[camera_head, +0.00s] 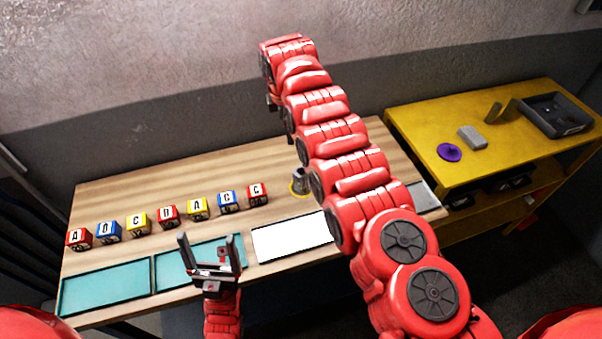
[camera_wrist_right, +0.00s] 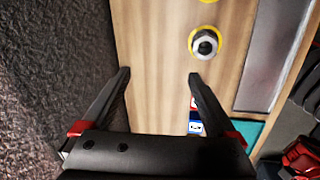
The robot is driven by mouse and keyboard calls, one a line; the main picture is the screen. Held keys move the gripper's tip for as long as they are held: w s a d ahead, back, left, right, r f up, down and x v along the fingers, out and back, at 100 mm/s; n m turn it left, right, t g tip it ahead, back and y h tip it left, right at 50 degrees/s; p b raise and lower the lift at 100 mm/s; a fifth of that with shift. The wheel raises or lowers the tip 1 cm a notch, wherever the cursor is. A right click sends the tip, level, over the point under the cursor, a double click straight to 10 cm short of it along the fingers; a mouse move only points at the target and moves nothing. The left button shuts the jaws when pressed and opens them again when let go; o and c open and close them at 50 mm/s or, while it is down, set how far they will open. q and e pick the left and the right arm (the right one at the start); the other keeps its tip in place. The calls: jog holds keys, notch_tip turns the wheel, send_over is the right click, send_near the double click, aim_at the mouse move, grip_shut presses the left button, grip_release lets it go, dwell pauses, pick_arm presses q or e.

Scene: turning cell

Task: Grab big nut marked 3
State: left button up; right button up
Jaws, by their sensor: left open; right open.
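I cannot make out any nut marked 3 in either view. A grey metal round piece (camera_head: 299,180) with a dark centre sits within a yellow ring on the wooden table; it also shows in the right wrist view (camera_wrist_right: 205,44). Whether it is a nut or bears a number, I cannot tell. My right gripper (camera_wrist_right: 160,73) is open and empty over the table's back edge by the wall, to the left of the metal piece in the wrist view. My left gripper (camera_head: 210,245) is open and empty over the table's front, by a teal panel.
Several lettered cubes (camera_head: 168,216) stand in a row on the wooden table (camera_head: 150,190). Teal panels (camera_head: 105,289) and a white panel (camera_head: 290,237) lie along its front. A yellow bench (camera_head: 430,118) at right holds a purple disc (camera_head: 449,153), a grey block (camera_head: 472,138) and a dark tray (camera_head: 555,115).

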jog(key=s+r+n+g+h, duration=0.1)
jog(key=s+r+g, duration=0.1)
jog(key=s+r, duration=0.3)
jog(key=b, duration=0.8)
send_near(301, 171)
jog(key=shift+a+f, duration=0.1)
jog(key=shift+a, duration=0.1)
notch_tip(301, 171, down, 3)
jog(key=shift+w+d+r+p, duration=0.1)
jog(key=shift+d+r+p, duration=0.1)
jog(key=shift+p, duration=0.75)
jog(key=shift+f, duration=0.45)
jog(key=shift+d+f+p, duration=0.1)
jog(key=shift+f+p, duration=0.4)
jog(key=shift+p, duration=0.1)
jog(key=f, duration=0.2)
jog(key=f+p, duration=0.1)
jog(key=shift+w+d+f, duration=0.15)
jog(key=shift+d+f, duration=0.25)
jog(key=shift+f, duration=0.25)
grip_shut()
